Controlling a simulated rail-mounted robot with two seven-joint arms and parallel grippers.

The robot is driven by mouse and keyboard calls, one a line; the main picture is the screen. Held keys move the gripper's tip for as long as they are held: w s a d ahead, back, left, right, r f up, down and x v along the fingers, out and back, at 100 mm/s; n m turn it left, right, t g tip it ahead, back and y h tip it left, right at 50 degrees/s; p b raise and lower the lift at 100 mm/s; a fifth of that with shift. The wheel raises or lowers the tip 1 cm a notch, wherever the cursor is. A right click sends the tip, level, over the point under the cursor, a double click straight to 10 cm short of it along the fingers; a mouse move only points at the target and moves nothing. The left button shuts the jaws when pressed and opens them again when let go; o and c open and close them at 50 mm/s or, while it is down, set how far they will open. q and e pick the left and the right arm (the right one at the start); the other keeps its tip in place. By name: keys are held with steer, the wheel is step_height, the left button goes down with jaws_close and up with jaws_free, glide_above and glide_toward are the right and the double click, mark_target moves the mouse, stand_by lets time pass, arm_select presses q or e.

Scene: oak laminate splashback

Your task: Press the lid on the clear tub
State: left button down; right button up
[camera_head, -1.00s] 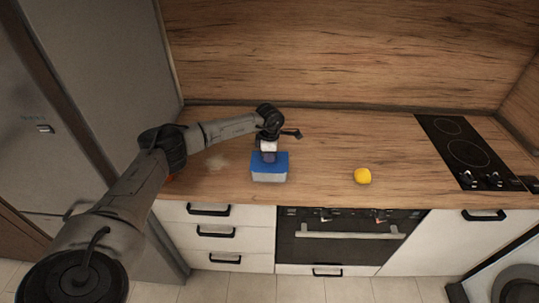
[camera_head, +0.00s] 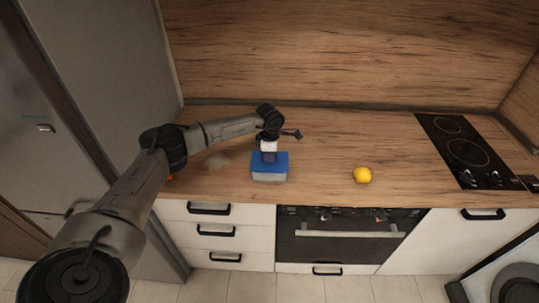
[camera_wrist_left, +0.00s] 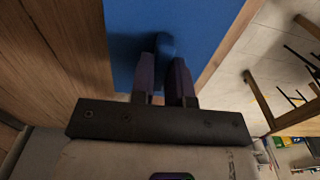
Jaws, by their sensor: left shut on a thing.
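The clear tub (camera_head: 269,177) stands on the wooden counter near its front edge, and its pale wall shows below the lid. The blue lid (camera_head: 279,163) lies on top of the tub. In the head view I cannot tell whether it is fully seated. My left gripper (camera_head: 269,157) points down over the lid. In the left wrist view my left gripper (camera_wrist_left: 166,70) is shut on a blue knob at the middle of the lid (camera_wrist_left: 200,25). My right gripper is out of view.
A yellow lemon (camera_head: 363,175) lies to the right on the counter (camera_head: 320,150). A black hob (camera_head: 465,150) is at the far right. The counter between tub and lemon is clear.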

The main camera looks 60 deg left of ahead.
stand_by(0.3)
arm_select(q)
steer(key=c, duration=1)
jaws_free()
steer(key=shift+o, duration=0.3)
steer(key=o, duration=0.4)
steer(key=shift+r, duration=0.15)
steer(key=shift+r+p, duration=1.8)
steer(key=shift+r, duration=0.25)
steer(key=shift+r+p, duration=1.1)
steer(key=shift+r, duration=0.25)
